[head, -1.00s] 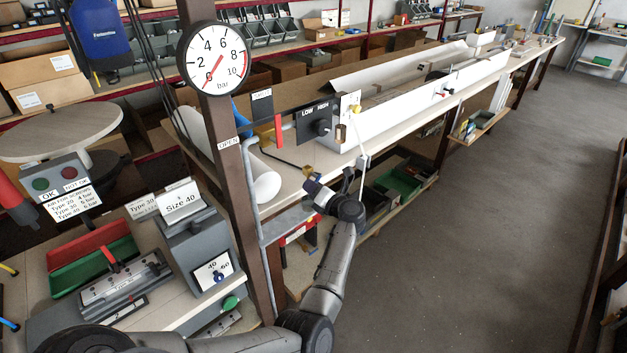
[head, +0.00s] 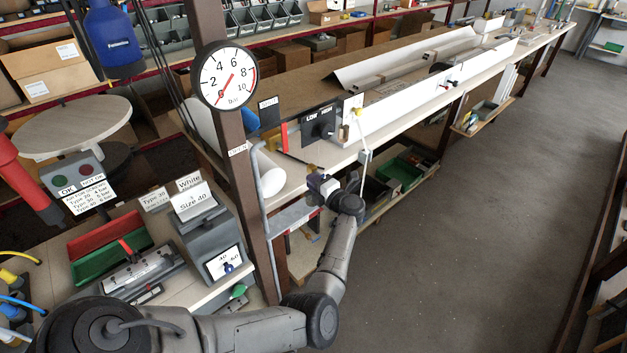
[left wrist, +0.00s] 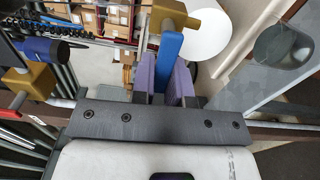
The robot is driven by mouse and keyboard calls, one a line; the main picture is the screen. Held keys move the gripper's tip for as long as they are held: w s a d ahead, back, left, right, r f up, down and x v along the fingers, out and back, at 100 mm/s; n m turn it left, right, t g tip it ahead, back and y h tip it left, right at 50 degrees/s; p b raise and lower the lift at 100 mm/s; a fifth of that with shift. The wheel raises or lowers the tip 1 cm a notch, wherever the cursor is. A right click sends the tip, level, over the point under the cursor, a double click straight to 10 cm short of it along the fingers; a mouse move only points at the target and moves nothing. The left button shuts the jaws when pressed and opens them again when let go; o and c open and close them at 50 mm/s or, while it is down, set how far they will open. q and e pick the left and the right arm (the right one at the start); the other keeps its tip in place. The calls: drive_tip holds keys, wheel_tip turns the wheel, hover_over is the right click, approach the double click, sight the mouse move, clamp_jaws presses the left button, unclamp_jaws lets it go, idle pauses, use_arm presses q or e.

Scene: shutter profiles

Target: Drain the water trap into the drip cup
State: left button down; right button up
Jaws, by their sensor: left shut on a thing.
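My left gripper (head: 324,185) is beside the pipework below the near bench end. In the left wrist view its purple fingers (left wrist: 168,82) are shut on a blue lever (left wrist: 171,58) under a brass fitting (left wrist: 177,18). A dark grey round vessel (left wrist: 283,48), perhaps the drip cup, is at the right, apart from the fingers. A dark blue cylinder (left wrist: 40,48) is at the left near another brass fitting (left wrist: 30,82). I cannot tell which part is the water trap, and no water shows. My right gripper is in neither view.
A grey pipe (head: 258,185) and a metal shelf (head: 292,217) are close to my left gripper. A white roll (head: 270,182) lies behind. The floor (head: 470,250) at right is clear.

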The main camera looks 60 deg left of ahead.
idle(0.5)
use_arm(q)
drive_tip(key=c, duration=1.1)
unclamp_jaws()
drive_tip(key=shift+d, duration=0.1)
drive_tip(key=d, duration=0.4)
drive_tip(key=w+d, duration=0.1)
drive_tip(key=d, duration=0.4)
drive_tip(key=w+d+b, duration=0.1)
drive_tip(key=d, duration=0.3)
drive_tip(key=shift+w+d, duration=0.15)
drive_tip(key=shift+w, duration=0.1)
